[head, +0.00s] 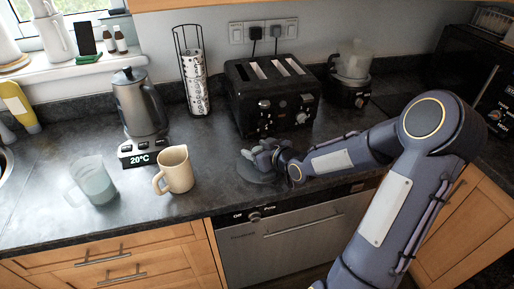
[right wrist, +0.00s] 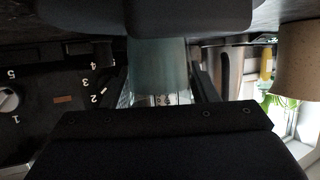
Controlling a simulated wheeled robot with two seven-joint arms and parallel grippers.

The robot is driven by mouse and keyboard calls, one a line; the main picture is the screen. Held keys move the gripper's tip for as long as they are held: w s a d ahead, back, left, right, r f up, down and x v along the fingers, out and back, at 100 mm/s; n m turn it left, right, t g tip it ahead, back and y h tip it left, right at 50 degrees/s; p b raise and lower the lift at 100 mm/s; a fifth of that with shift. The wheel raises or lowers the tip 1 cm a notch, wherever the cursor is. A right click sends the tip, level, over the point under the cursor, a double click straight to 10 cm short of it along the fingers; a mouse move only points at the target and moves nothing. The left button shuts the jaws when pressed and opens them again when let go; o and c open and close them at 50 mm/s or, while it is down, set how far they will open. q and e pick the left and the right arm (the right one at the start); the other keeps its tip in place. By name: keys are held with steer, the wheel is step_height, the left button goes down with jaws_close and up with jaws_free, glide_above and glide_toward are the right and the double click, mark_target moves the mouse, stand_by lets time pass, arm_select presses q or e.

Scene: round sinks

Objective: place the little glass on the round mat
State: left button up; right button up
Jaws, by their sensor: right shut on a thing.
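The round mat (head: 250,177) is a dark disc on the worktop in front of the toaster, partly hidden by my right gripper (head: 258,155). The little glass (right wrist: 158,66) is pale, greenish and see-through. In the right wrist view it stands between the two fingers of my right gripper, which is shut on it. In the head view the glass is hard to make out behind the gripper. The gripper is over or just behind the mat; I cannot tell whether the glass touches it. My left gripper is not in view.
A black toaster (head: 272,95) stands close behind my right gripper. A cream mug (head: 175,170), a glass jug (head: 92,180) and a grey kettle (head: 138,105) stand to the left. A wire pod rack (head: 194,85) is by the wall. The worktop between mug and mat is clear.

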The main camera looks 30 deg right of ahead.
steer(key=shift+f, duration=0.2)
steer(key=o, duration=1.1)
steer(key=shift+r, duration=0.1)
steer(key=shift+r, duration=0.2)
steer(key=s+d+r+m+g+h+p, duration=0.15)
steer(key=s+r, duration=0.25)
steer(key=s, duration=0.4)
steer(key=s+r+m+g+h+p, duration=0.1)
steer(key=s+r+g+h+p, duration=0.1)
steer(key=s+r, duration=0.35)
steer(key=s+a+g+y, duration=0.1)
steer(key=s+a, duration=0.3)
steer(key=s, duration=0.1)
steer(key=s+a+g+y, duration=0.1)
steer(key=s+a+y, duration=0.1)
steer(key=s+a, duration=0.2)
steer(key=s+a+m+g+y, duration=0.1)
steer(key=s+a+g+y, duration=0.1)
steer(key=s+a, duration=0.2)
steer(key=shift+s+a+f, duration=0.1)
steer(key=shift+s+a, duration=0.1)
steer(key=shift+s, duration=0.7)
steer(key=shift+s+a+f, duration=0.1)
steer(key=shift+s+a, duration=0.05)
steer(key=shift+s, duration=0.7)
